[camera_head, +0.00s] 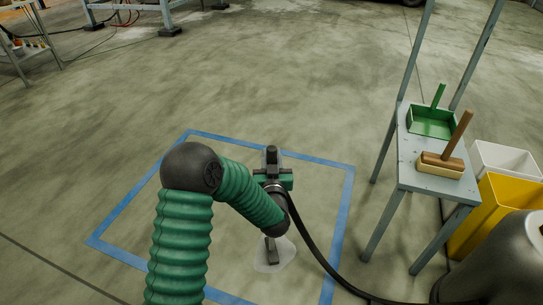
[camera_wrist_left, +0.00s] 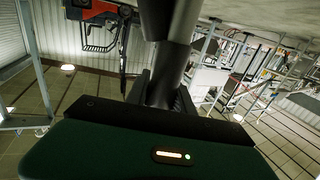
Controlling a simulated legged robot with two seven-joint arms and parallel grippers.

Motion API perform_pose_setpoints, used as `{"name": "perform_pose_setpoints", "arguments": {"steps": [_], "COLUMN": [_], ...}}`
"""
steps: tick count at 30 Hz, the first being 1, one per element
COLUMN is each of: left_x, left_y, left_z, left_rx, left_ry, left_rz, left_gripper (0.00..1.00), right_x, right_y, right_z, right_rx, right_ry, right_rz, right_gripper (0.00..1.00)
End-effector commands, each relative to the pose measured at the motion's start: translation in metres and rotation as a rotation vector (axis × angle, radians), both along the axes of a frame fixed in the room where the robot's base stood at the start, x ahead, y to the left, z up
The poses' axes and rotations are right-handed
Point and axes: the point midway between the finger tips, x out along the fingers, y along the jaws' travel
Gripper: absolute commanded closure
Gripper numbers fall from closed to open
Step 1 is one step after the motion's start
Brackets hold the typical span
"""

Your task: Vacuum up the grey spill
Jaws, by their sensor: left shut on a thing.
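My left arm comes in from the lower left, and my left gripper (camera_head: 272,181) is shut on a dark vacuum wand (camera_head: 271,155). In the left wrist view the wand's tube (camera_wrist_left: 168,75) runs up from between the jaws. The wand's narrow floor nozzle (camera_head: 272,250) is over a pale grey spill (camera_head: 287,256) on the floor, inside a blue tape square (camera_head: 345,210). A black hose (camera_head: 318,255) curves from the wand to a dark vacuum body (camera_head: 500,265) at lower right. My right gripper is out of view.
A grey stand (camera_head: 408,170) right of the square holds a green dustpan (camera_head: 432,122) and a wooden brush (camera_head: 442,163). A yellow bin (camera_head: 505,205) and a white bin (camera_head: 507,160) stand behind the vacuum. The floor beyond the square is open.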

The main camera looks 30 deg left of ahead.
Motion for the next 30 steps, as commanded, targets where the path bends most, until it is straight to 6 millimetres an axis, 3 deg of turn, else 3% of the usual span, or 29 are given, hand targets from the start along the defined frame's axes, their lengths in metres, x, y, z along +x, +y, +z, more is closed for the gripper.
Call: {"name": "perform_pose_setpoints", "arguments": {"steps": [14,30], "left_x": [0.000,0.034], "left_y": [0.001,0.008], "left_z": [-0.032,-0.029], "left_rx": [0.002,0.003], "left_ry": [-0.006,-0.006], "left_rz": [0.002,0.000], "left_gripper": [1.00,1.00], "right_x": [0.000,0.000], "right_y": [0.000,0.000], "right_z": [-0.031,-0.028], "right_rx": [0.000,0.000], "right_ry": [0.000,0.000], "right_rz": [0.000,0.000], "right_gripper": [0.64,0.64]}}
